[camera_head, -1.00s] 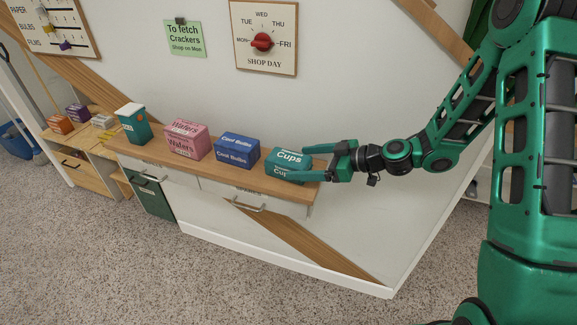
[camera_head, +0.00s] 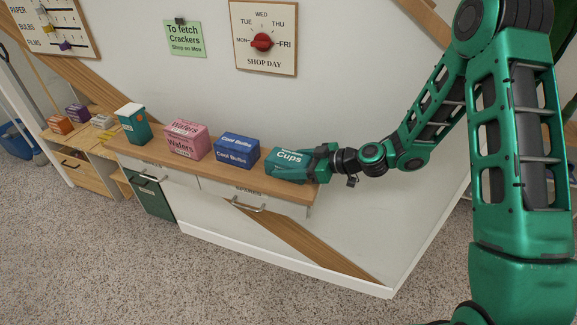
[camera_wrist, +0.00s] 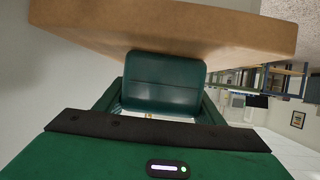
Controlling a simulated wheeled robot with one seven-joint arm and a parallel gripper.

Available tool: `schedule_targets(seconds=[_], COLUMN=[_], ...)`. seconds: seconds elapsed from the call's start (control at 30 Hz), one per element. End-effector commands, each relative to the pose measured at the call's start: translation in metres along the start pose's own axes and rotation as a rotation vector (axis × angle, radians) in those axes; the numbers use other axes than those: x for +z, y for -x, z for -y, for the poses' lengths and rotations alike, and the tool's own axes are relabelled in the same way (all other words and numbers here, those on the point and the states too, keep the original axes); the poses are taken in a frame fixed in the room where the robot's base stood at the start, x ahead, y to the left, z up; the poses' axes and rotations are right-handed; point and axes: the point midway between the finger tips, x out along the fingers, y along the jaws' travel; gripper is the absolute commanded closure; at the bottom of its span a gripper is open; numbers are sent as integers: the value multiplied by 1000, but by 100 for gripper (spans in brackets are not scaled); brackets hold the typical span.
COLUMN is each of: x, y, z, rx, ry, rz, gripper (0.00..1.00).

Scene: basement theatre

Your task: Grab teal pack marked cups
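The teal pack marked "Cups" (camera_head: 288,161) stands at the right end of the wooden shelf top (camera_head: 228,171). My gripper (camera_head: 300,166) is at its right end, with one finger along the far side and one along the near side. In the wrist view the pack's plain end (camera_wrist: 165,82) sits between the two fingers (camera_wrist: 162,100), against the shelf top (camera_wrist: 180,27), which shows upside down. The fingers are spread around the pack; firm contact on both sides cannot be seen. The fingertips are partly hidden by the pack.
A blue "Cool Bulbs" box (camera_head: 237,151) stands just left of the pack, then a pink wafers box (camera_head: 187,140) and a teal-and-white carton (camera_head: 133,124). The wall (camera_head: 340,100) rises behind the shelf. Open carpet (camera_head: 230,285) lies in front.

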Motion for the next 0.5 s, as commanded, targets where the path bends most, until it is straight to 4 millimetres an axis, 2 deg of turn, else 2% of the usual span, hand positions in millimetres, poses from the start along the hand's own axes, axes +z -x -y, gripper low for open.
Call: schedule_targets(seconds=[0.03,0.07,0.5], x=[0,0,-7], y=[0,0,3], z=[0,0,0], rx=[0,0,0], ry=[0,0,2], rz=[0,0,-1], gripper=[59,64,64])
